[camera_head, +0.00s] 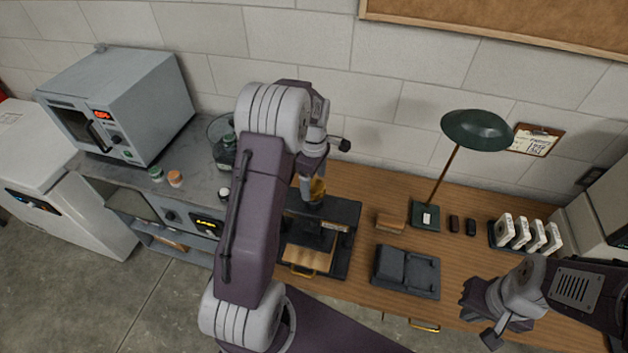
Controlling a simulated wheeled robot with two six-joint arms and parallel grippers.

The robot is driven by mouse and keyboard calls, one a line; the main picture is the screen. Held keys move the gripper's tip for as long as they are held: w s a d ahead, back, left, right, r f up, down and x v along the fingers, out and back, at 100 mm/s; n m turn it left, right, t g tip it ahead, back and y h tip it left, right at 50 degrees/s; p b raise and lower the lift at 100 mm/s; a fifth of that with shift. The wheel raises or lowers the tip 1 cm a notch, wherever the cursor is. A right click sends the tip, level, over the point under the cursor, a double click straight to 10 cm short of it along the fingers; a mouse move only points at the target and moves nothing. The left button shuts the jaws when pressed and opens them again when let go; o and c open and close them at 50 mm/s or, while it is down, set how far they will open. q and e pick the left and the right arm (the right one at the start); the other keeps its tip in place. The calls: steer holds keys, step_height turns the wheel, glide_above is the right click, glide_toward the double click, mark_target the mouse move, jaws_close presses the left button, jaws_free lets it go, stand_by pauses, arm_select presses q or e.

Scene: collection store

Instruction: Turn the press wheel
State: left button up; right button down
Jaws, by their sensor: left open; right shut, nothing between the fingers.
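The dark press (343,252) stands on the wooden bench, partly hidden behind my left arm. A brass-coloured part (317,190) shows at its top; it appears to be the press wheel, mostly hidden by my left wrist. My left gripper (308,188) points down at the top of the press, right by the brass part. It is open, but its fingers are largely hidden, and I cannot tell whether they touch the wheel. My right gripper (470,300) is shut and empty at the front right of the bench, well away from the press.
A green desk lamp (477,130), a small wooden block (390,222) and a dark tray-like box (406,271) stand right of the press. A rack of white pieces (524,235) is further right. A grey oven (120,105) and jars stand left. The wall is close behind.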

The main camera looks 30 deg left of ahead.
arm_select(q)
steer(key=shift+f, duration=0.8)
steer(key=shift+s+d+r, duration=0.1)
steer(key=shift+s+d, duration=0.15)
steer(key=shift+d, duration=0.05)
steer(key=shift+w+a, duration=0.15)
steer(key=c, duration=1.4)
steer(key=shift+o, duration=0.2)
